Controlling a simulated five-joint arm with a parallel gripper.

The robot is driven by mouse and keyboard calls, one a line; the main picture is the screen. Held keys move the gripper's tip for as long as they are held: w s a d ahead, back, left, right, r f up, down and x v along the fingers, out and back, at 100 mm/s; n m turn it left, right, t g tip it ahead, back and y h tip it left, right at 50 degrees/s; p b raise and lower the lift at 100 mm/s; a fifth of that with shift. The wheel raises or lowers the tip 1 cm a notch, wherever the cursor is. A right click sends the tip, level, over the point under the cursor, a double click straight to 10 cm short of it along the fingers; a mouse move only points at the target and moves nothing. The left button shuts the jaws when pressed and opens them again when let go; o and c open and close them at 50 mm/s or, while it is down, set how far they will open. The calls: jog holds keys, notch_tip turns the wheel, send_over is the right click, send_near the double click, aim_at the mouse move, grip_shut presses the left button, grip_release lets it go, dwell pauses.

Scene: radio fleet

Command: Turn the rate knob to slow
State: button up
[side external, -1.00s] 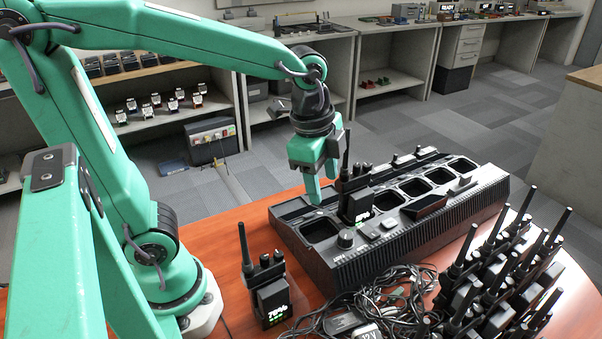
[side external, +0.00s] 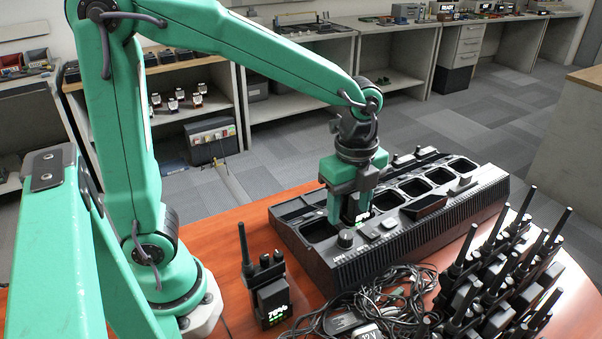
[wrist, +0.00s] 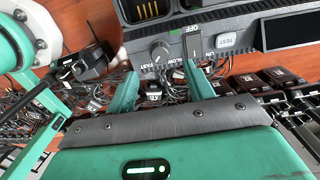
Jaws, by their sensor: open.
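The rate knob (side external: 345,239) is a small round dark knob at the near left corner of the black charger (side external: 420,236). In the wrist view the knob (wrist: 160,52) shows grey, with SLOW and FAST lettering beside it. Its exact pointer direction is too small to tell. My gripper (side external: 347,219) is above the charger's left end, pointing down, just behind and above the knob in the side view. In the wrist view its open, empty fingers (wrist: 162,68) lie to either side below the knob, apart from it.
An OFF/ON switch and a TEST button (wrist: 228,40) sit beside the knob. Another radio (side external: 270,297) stands at front left. Tangled cables (side external: 375,300) and several radios (side external: 500,270) lie in front.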

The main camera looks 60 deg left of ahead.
aim_at(346, 234)
jog(key=shift+f, duration=3.15)
jog(key=c, duration=1)
